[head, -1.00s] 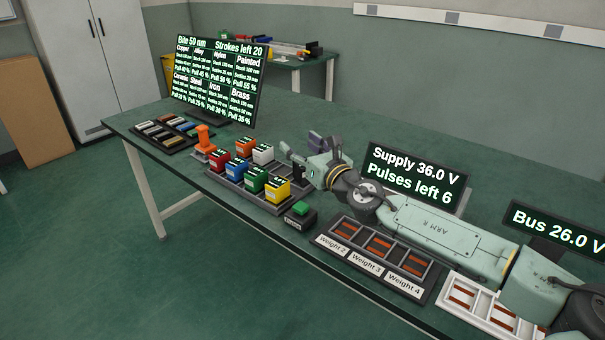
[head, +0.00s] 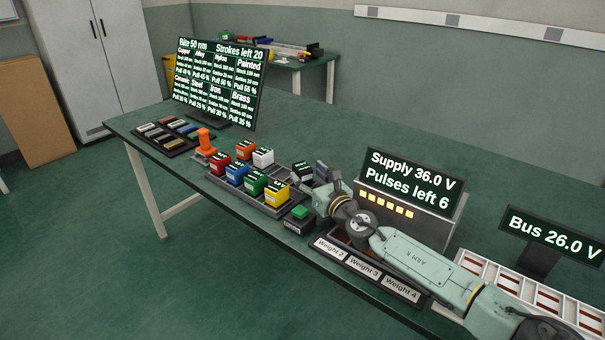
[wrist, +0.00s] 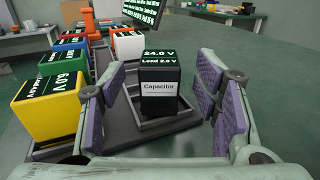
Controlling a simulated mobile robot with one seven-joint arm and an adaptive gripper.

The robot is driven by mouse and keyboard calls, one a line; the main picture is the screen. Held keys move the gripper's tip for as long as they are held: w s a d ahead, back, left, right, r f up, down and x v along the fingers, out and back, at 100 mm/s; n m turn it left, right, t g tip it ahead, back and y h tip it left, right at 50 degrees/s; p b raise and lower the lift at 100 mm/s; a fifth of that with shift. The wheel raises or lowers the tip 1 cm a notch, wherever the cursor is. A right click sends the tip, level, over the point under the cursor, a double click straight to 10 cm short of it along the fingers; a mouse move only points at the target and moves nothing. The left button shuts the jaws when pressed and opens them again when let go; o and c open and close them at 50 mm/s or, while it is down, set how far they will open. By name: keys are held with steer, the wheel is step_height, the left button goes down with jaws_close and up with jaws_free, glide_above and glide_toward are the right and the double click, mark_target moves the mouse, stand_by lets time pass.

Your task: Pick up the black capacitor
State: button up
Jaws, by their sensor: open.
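The black capacitor (wrist: 159,90) stands upright in a grey tray slot in the wrist view, with a white "Capacitor" label and "24.0 V, Load 2.0 V" on its top. In the head view the black capacitor (head: 302,172) shows at the right end of the capacitor tray (head: 273,209). My gripper (wrist: 163,100) is open, one purple-padded finger to the left of the capacitor and one to its right. The capacitor appears between the fingers but farther out; I see no contact. In the head view my gripper (head: 313,182) is beside the capacitor, partly hidden by my arm.
Yellow (wrist: 48,101), green, blue, red, orange and white (wrist: 127,45) blocks stand in the same tray. A green button box (head: 299,217) is at the front edge. The supply display (head: 412,182) stands behind my arm. Open bench lies behind the tray.

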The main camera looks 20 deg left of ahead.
mark_target(307, 172)
steer(key=x, duration=0.4)
steer(key=shift+a+p, duration=0.1)
steer(key=shift+p, duration=0.2)
steer(key=shift+c, duration=0.4)
steer(key=c, duration=1.2)
jaws_close()
steer(key=shift+r, duration=0.15)
